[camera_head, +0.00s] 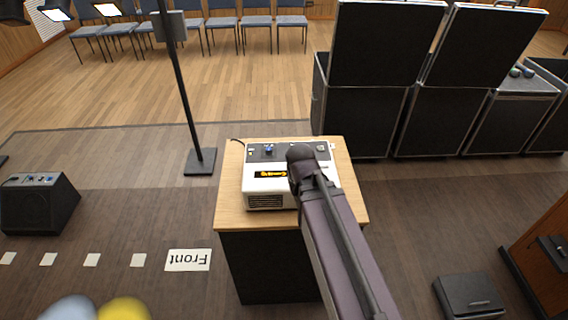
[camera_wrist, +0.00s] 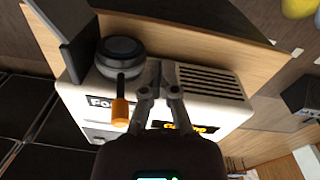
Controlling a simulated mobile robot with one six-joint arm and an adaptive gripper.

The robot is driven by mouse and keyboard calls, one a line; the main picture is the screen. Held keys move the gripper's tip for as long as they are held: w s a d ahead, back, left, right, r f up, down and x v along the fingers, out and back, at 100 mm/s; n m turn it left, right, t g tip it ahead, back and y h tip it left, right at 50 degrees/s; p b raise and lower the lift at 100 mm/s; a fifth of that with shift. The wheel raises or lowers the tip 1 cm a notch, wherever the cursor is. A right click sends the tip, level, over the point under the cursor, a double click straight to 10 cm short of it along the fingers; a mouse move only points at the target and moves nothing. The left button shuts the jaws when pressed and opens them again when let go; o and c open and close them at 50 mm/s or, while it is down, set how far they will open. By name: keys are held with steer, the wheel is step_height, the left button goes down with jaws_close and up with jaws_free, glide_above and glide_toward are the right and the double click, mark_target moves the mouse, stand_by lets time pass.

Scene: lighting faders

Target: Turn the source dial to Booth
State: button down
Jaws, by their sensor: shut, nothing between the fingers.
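A white console (camera_head: 265,184) with a dark top panel stands on a wood-topped stand (camera_head: 230,212). In the wrist view the console (camera_wrist: 225,112) shows a dark round knob (camera_wrist: 121,46) with an orange-tipped lever (camera_wrist: 120,108). I cannot tell for certain that this is the source dial. My gripper (camera_wrist: 158,66) is shut and empty, with its fingers just right of the knob and lever. Contact cannot be told. A label beginning "Fo" is partly covered by the lever. In the head view my arm hides the console's right part and my fingertips.
A black display with yellow text (camera_head: 270,174) is on the console front. A small blue control (camera_head: 268,149) is on its top left. A music stand (camera_head: 202,158) is behind left, black cases (camera_head: 362,115) behind right. A floor monitor (camera_head: 38,207) is far left.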

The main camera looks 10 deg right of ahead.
steer(key=shift+s+d+m+y, duration=0.3)
steer(key=shift+s+d+m, duration=0.35)
steer(key=shift+s, duration=0.1)
steer(key=c, duration=1.4)
jaws_free()
